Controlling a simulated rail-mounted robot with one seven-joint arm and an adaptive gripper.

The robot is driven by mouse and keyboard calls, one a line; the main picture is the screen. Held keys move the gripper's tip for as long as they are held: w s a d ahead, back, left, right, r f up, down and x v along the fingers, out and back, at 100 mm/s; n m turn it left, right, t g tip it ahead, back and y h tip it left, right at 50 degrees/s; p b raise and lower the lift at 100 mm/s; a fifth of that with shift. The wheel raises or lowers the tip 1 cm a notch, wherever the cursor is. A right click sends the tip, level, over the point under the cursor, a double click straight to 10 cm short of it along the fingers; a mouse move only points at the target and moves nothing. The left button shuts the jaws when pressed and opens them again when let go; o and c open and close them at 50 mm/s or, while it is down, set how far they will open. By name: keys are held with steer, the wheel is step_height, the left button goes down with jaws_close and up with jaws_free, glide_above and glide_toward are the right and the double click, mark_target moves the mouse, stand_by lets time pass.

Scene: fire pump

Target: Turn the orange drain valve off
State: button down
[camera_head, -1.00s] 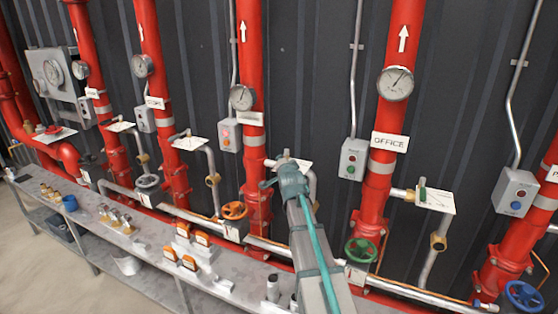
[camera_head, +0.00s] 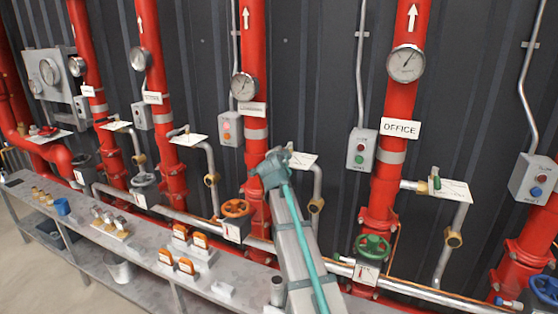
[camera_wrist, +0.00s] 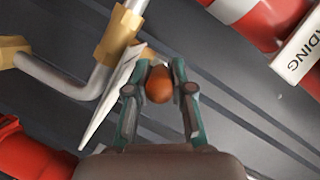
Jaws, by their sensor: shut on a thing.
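The orange drain valve's handle (camera_wrist: 159,84) is a small rounded orange knob in the wrist view. It sits between the two fingers of my gripper (camera_wrist: 160,88), which is shut on it. A white plate (camera_wrist: 112,98) and a bent grey pipe with a brass fitting (camera_wrist: 118,40) are just left of the fingers. In the head view my gripper (camera_head: 272,166) is at the white plate (camera_head: 300,160) beside the red riser, and it hides the orange handle there. A separate orange handwheel (camera_head: 236,208) is lower left of my gripper.
A red riser with an OFFICE sign (camera_head: 400,129) and a green handwheel (camera_head: 372,247) stand to the right. A metal shelf (camera_head: 130,235) with small parts runs along the front left.

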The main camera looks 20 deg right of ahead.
stand_by(0.4)
steer(key=c, duration=1)
jaws_free()
steer(key=shift+w+a, duration=0.1)
steer(key=v, duration=1.2)
steer(key=shift+r, duration=0.1)
